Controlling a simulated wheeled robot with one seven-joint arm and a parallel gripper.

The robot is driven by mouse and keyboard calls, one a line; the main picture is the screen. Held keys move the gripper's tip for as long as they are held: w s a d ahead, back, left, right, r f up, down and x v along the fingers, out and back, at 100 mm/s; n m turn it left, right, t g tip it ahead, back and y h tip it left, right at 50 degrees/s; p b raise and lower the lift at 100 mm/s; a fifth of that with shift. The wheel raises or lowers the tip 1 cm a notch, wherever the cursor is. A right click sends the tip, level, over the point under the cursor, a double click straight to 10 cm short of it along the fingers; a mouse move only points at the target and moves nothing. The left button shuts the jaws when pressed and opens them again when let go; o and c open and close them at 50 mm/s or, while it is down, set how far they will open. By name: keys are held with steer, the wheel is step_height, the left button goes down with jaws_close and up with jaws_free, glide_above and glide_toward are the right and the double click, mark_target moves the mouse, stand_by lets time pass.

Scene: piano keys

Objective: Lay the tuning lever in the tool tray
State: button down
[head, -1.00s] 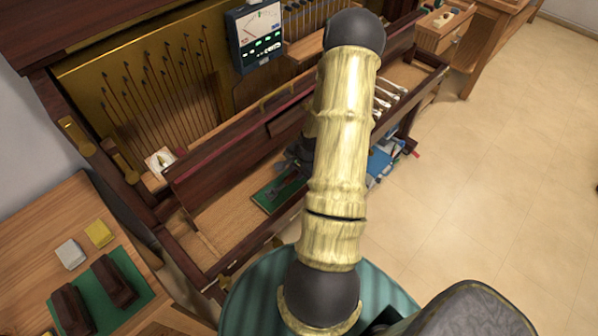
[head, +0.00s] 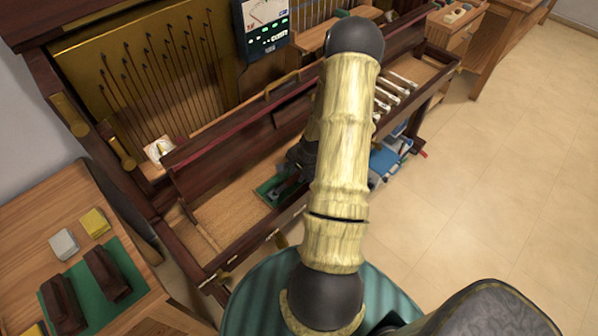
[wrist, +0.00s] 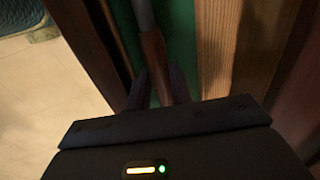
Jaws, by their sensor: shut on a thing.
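My gripper (wrist: 159,84) is shut on the tuning lever (wrist: 154,55), with the lever's brown wooden handle between its fingers. The lever's grey metal shaft runs up out of the wrist view. A green surface lies under or beside the lever; I cannot tell whether they touch. In the head view the green-lined tray (head: 265,188), which looks like the tool tray, sits in the open front of the piano. My gripper (head: 300,160) is dark there, at the tray's right end, and partly hidden by my arm. The lever is hard to make out in that view.
A dark wooden rail (head: 235,135) runs behind the tray. Bare wood (head: 225,215) lies to its left. Several pale long pieces (head: 400,88) lie on the right of the piano. A meter (head: 265,25) stands behind. A bench (head: 40,210) with dark blocks is at left.

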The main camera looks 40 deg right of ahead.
steer(key=c, duration=1.2)
jaws_free()
steer(key=shift+o, duration=0.2)
steer(key=p+v, duration=0.6)
steer(key=v, duration=0.1)
steer(key=shift+s+r+p, duration=0.15)
steer(key=shift+s+p, duration=0.15)
steer(key=shift+s, duration=0.2)
